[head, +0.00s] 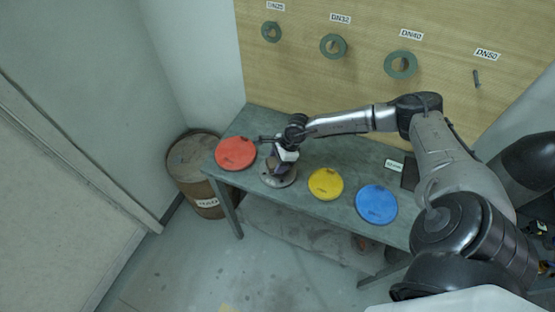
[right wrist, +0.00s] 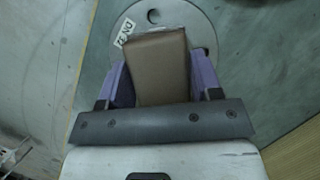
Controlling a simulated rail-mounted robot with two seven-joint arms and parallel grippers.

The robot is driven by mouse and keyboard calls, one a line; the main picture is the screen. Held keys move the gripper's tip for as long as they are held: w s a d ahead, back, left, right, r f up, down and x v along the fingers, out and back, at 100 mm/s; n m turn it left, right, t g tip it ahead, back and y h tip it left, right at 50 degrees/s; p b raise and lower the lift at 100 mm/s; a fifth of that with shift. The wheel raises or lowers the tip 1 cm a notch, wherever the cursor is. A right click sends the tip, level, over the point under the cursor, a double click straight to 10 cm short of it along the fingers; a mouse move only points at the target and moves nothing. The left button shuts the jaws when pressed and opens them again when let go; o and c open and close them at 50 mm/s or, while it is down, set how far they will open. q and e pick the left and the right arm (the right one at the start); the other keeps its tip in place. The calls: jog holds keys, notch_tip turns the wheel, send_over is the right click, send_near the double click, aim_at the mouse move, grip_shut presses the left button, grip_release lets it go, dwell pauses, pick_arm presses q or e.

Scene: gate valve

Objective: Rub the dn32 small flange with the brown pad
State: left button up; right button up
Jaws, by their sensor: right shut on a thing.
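My right gripper (head: 281,165) is over the bench and points down at a grey round flange (head: 286,181). In the right wrist view my right gripper (right wrist: 160,85) has its purple fingers shut on the two sides of the brown pad (right wrist: 162,65). The pad's far end overlaps the grey flange (right wrist: 202,22) below it. I cannot tell whether they touch. The flange has small bolt holes and a white tag (right wrist: 125,32) that seems to read DN32. Part of the flange is hidden behind the pad and gripper. My left gripper is not in view.
The bench (head: 330,210) also carries a red disc (head: 235,152), a yellow disc (head: 326,184) and a blue disc (head: 376,204). Green rings, one under a DN32 sign (head: 340,19), hang on the wooden board (head: 300,75). A rusty barrel (head: 195,165) stands left of the bench.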

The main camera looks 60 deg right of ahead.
notch_tip(320, 180, down, 2)
jog(key=shift+f+b, duration=0.15)
jog(key=shift+b, duration=0.35)
jog(key=shift+d+f, duration=0.2)
jog(key=shift+d, duration=0.1)
jog(key=shift+c, duration=0.3)
jog(key=shift+w+d+f+b, duration=0.1)
jog(key=shift+d+b, duration=0.25)
jog(key=shift+b, duration=0.1)
jog(key=shift+w+d+b, duration=0.15)
jog(key=shift+d+b, duration=1.25)
jog(key=shift+d, duration=0.9)
jog(key=shift+a+r+p, duration=0.25)
jog(key=shift+a+p, duration=0.75)
jog(key=shift+a, duration=0.1)
jog(key=shift+s+a+p, duration=0.15)
jog(key=shift+a+p, duration=0.3)
jog(key=shift+a, duration=0.3)
jog(key=shift+s+a+p, duration=0.1)
jog(key=shift+a+p, duration=0.35)
jog(key=shift+a, duration=0.3)
jog(key=r+p, duration=0.2)
jog(key=r, duration=0.1)
jog(key=shift+a+r, duration=0.1)
jog(key=shift+a, duration=0.2)
notch_tip(320, 180, up, 2)
jog(key=shift+a+r+p, duration=0.1)
jog(key=shift+p, duration=0.8)
jog(key=shift+r+p, duration=0.8)
jog(key=shift+r, duration=0.45)
